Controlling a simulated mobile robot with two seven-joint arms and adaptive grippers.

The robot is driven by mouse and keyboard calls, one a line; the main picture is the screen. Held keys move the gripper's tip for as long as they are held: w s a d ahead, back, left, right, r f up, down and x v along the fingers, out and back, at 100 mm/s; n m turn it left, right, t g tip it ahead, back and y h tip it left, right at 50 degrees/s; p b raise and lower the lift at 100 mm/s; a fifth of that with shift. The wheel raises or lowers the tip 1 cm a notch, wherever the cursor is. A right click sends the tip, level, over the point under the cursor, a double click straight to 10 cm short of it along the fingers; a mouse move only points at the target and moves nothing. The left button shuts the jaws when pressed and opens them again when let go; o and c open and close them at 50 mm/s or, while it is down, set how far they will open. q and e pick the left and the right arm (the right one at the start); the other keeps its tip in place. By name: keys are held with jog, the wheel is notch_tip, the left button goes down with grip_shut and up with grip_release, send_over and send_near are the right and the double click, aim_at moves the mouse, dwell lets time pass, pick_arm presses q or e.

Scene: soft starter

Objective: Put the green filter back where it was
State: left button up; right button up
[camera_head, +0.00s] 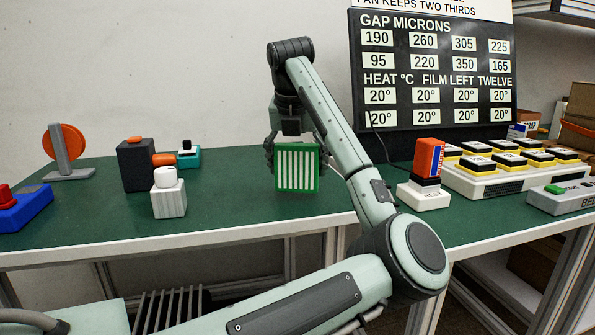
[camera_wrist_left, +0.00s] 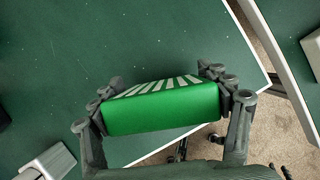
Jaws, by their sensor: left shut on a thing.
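The green filter (camera_head: 297,170) is a green-framed block with white slats on its face. It is held upright near the front edge of the green table, in the middle of the head view. My left gripper (camera_head: 295,150) is shut on it from above, with fingers on its two sides. In the left wrist view the filter (camera_wrist_left: 163,107) sits between the two fingers of the gripper (camera_wrist_left: 165,115). The table surface shows beyond it; whether the filter touches the table is hard to tell. My right gripper is not in view.
A white block with a knob (camera_head: 168,195), a dark box (camera_head: 136,165), an orange disc on a stand (camera_head: 65,150) and a blue box (camera_head: 25,208) stand at left. An orange switch on a white base (camera_head: 428,162) and a keyed panel (camera_head: 500,172) stand at right. A display board (camera_head: 432,75) is behind.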

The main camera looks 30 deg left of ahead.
pick_arm(q)
jog(key=shift+f, duration=0.7)
jog(key=shift+f, duration=0.1)
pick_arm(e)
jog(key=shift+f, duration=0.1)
pick_arm(q)
jog(key=o, duration=1.3)
jog(key=shift+o, duration=0.2)
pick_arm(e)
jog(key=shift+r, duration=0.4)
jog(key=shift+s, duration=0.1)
